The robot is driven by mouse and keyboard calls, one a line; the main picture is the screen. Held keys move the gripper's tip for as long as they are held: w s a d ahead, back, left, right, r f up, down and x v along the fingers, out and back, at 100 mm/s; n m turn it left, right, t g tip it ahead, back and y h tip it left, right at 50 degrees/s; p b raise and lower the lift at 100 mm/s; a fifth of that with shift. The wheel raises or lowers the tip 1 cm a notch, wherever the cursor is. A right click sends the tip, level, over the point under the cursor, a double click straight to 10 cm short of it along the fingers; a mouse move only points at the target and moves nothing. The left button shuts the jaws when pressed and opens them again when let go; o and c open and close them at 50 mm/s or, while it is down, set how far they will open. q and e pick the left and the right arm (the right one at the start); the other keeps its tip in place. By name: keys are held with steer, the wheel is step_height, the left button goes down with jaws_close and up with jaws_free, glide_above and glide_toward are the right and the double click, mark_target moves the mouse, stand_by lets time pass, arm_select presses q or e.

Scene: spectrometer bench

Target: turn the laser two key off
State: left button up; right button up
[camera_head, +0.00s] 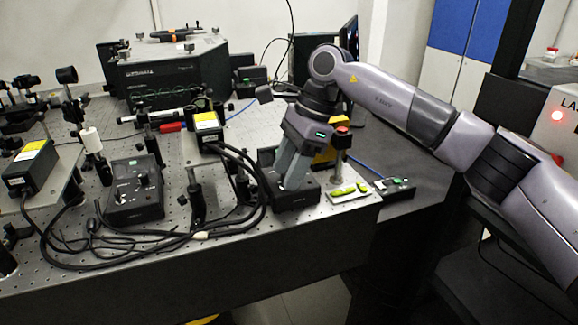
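My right gripper (290,184) reaches down from the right arm onto a black control box (297,203) near the front right of the optical bench. Its grey fingertips are at the top of this box, and the fingers hide much of its face. The key is not visible, and I cannot tell whether the fingers are closed on it. A second black control box (135,194) with knobs on its face stands further left on the bench, with nothing touching it. I cannot read which box is laser two. My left gripper is not in view.
Two laser heads with yellow labels, one left (30,168) and one mid-bench (205,133), stand near posts and optics. Black cables (150,240) loop along the front. A red-topped button (342,129) is right beside my gripper. A large black spectrometer (165,70) stands behind.

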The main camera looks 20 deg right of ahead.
steer(key=v, duration=0.7)
stand_by(0.5)
